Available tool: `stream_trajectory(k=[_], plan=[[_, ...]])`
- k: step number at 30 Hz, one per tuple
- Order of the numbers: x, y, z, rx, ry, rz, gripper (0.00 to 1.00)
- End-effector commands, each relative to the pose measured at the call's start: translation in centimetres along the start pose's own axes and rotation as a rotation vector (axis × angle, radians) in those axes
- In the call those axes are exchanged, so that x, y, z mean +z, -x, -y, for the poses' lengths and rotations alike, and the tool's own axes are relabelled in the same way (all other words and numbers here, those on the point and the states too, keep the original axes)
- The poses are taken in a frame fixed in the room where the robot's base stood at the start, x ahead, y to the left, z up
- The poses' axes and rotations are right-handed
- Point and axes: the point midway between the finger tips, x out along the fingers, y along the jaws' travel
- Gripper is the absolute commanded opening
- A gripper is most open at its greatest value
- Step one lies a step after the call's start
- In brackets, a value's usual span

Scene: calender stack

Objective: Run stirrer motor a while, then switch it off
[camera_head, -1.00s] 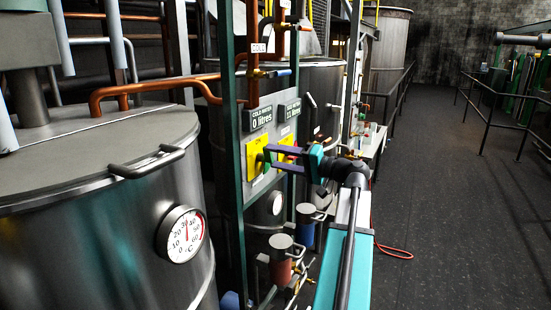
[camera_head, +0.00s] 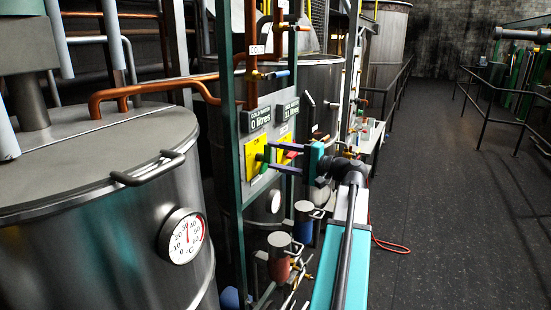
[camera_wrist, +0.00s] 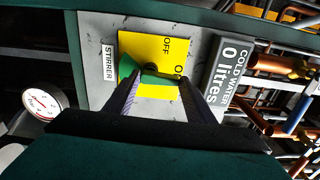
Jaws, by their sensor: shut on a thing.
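The green stirrer switch knob (camera_wrist: 150,77) sits on a yellow plate (camera_wrist: 140,42) marked OFF, with a second mark partly hidden by a finger. A "STIRRER" label (camera_wrist: 109,62) is beside the plate. My gripper (camera_wrist: 154,80) is shut on the knob, one finger on each side. In the head view, my gripper (camera_head: 268,156) reaches in from the right to the yellow plate (camera_head: 251,165) on the grey panel. I cannot tell which mark the knob points to.
The "COLD WATER 0 litres" display (camera_head: 256,119) is above the plate. Another yellow plate (camera_head: 284,143) with a red knob (camera_head: 291,155) is close behind my fingers. A steel vessel (camera_head: 110,240) with a dial (camera_head: 184,236) fills the left.

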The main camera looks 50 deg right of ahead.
Motion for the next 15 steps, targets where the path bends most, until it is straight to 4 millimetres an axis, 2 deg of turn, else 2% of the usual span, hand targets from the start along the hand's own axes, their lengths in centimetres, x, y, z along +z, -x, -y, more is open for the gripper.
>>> stream_trajectory(k=[3,4,7,15], plan=[[-0.04,0.03,-0.05,0.000,-0.003,-0.001,0.28],[-0.04,0.03,-0.05,0.000,-0.003,-0.001,0.53],[-0.04,0.02,-0.04,0.000,-0.002,-0.001,0.69],[-0.03,0.01,-0.02,0.000,-0.001,-0.001,0.69]])
